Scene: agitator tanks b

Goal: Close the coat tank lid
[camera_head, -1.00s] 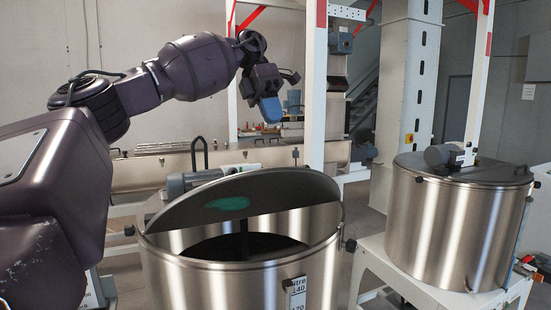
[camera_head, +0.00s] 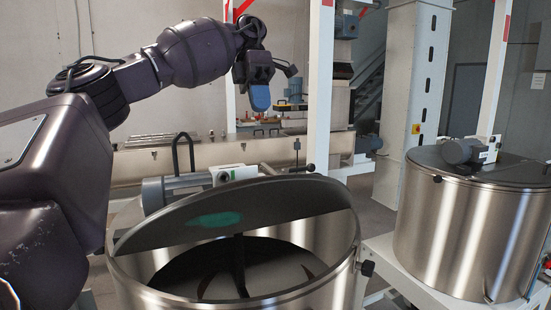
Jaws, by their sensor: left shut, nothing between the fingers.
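The near steel tank (camera_head: 330,268) stands in front of me with its dark round lid (camera_head: 290,200) tilted up, and the front of its mouth is open. The lid's underside shows a green patch, and an agitator shaft hangs inside the tank. A grey motor and a black handle (camera_head: 184,150) sit on the lid's far side. My left gripper (camera_head: 260,97) is above and behind the lid, apart from it, with its blue fingers pointing down, shut and empty. My right gripper is out of view. I cannot tell from any readable label which tank is the coat tank.
A second steel tank (camera_head: 470,235) stands at the right with its lid down and a motor (camera_head: 457,151) on top. A white post (camera_head: 318,90) and a long steel trough (camera_head: 215,152) stand behind the near tank. Free air lies between the gripper and the lid.

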